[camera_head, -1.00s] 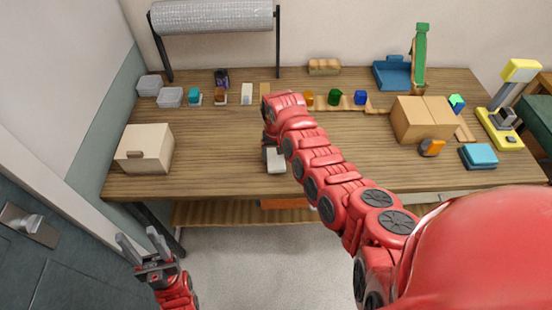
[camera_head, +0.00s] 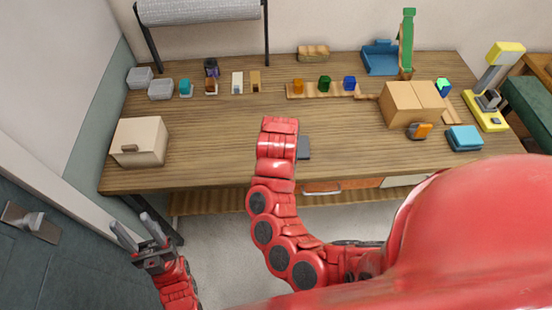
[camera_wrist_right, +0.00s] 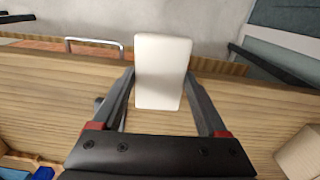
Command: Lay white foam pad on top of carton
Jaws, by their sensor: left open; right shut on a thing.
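The white foam pad (camera_wrist_right: 163,72) is between the two fingers of my right gripper (camera_wrist_right: 163,88) in the right wrist view, held above the wooden table. In the head view my right forearm hides the pad, and only a dark part of that gripper (camera_head: 303,147) shows beside the arm. The carton (camera_head: 400,103) is a brown box on the right half of the table, with a seam across its bare top. The right gripper is left of the carton and apart from it. My left gripper (camera_head: 139,233) is open and empty, low in front of the table.
An orange item (camera_head: 419,131) stands at the carton's front, with a blue stack (camera_head: 464,138) to its right. A cream box (camera_head: 139,142) is at the left. Small coloured pieces and a blue tray (camera_head: 381,58) line the back. The table's middle is largely clear.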

